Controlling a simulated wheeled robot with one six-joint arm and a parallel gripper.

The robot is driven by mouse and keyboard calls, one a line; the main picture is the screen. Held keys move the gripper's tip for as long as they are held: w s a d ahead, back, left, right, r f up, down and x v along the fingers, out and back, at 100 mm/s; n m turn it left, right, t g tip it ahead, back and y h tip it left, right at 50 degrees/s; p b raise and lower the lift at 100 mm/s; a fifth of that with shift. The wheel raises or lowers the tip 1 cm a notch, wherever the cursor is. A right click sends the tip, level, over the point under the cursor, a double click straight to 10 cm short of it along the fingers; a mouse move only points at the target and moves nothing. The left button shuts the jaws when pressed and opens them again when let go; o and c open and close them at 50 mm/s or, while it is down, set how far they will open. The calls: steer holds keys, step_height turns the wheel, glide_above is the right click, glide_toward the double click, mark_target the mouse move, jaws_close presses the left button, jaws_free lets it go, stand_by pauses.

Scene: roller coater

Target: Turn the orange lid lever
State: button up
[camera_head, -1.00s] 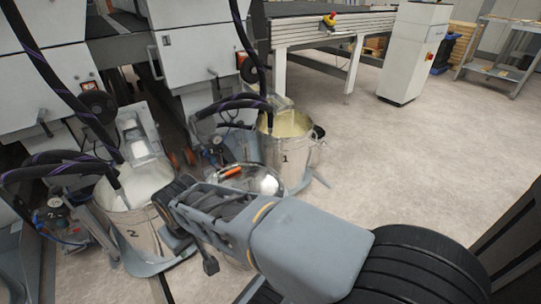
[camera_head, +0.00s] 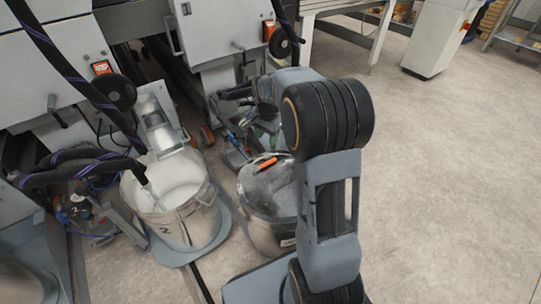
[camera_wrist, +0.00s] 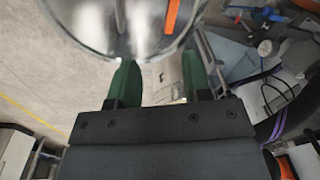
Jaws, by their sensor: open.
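The orange lid lever (camera_head: 268,163) lies on top of a shiny metal lid (camera_head: 262,190) that covers a steel drum (camera_head: 268,236). My arm hides the right part of this drum in the head view. In the wrist view the lever (camera_wrist: 172,14) shows at the top edge, on the lid (camera_wrist: 140,22). My gripper (camera_wrist: 159,78) has two green fingers, spread apart with nothing between them. The fingertips appear near the lid's rim, short of the lever. Whether they touch the rim I cannot tell.
An open drum marked 2 (camera_head: 180,212) with white contents and a hose stands left of the lidded drum. Grey machines (camera_head: 60,70) with black hoses fill the back left. The floor (camera_head: 440,170) at right is clear.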

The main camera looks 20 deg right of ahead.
mark_target(271, 161)
steer(key=w+d+f+m, duration=0.3)
steer(key=w+d+f, duration=0.1)
steer(key=shift+m+g, duration=0.3)
steer(key=f+b, duration=0.2)
steer(key=f, duration=0.4)
steer(key=f+b, duration=0.3)
steer(key=f, duration=0.4)
steer(key=shift+w+a+f, duration=0.2)
steer(key=shift+f, duration=0.05)
steer(key=shift+c, duration=0.2)
jaws_close()
